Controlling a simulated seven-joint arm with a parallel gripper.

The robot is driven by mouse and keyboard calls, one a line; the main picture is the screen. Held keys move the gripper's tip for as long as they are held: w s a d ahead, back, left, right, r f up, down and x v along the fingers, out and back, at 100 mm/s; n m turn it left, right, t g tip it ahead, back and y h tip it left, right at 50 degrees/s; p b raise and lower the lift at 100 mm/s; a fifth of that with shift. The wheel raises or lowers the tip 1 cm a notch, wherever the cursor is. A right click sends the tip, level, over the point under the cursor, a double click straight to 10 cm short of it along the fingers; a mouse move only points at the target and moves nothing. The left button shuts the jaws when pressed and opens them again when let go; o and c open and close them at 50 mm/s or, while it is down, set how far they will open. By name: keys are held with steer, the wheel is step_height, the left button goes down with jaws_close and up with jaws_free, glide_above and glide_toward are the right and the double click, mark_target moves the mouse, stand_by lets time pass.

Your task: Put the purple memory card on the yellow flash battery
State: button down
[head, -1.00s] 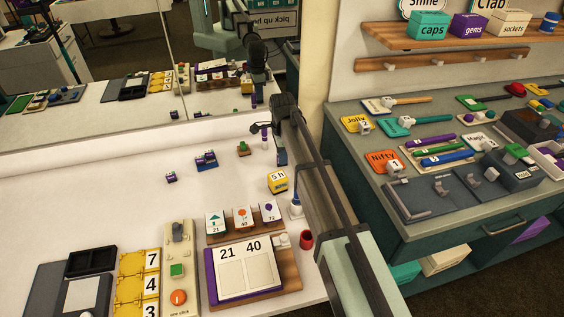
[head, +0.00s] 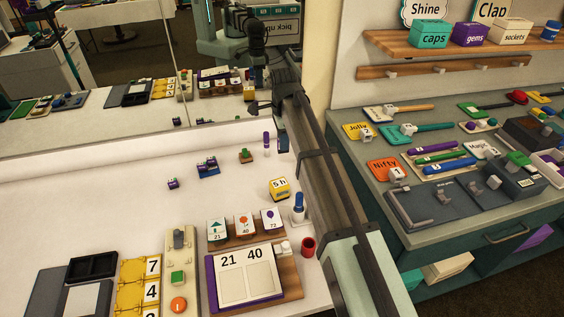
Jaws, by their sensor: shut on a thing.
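The yellow flash battery appears to be the yellow block marked "5 h" (head: 279,190), standing on the white table right of its middle. A small purple-and-dark block (head: 173,184) lies on the table at left. A blue block with purple parts (head: 207,168) lies beside it.
A blue piece on a white stand (head: 299,206) and a red cup (head: 308,247) stand near the battery. A mirror (head: 120,100) backs the table. The table's left middle is clear.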

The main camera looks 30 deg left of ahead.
steer(key=s+d+r, duration=0.4)
steer(key=s+r, duration=0.2)
steer(key=s, duration=0.2)
glide_above(279, 183)
steer(key=shift+f, duration=5.05)
steer(key=shift+f, duration=0.1)
steer(key=c, duration=1)
jaws_free()
steer(key=shift+c, duration=0.2)
step_height(279, 183, up, 12)
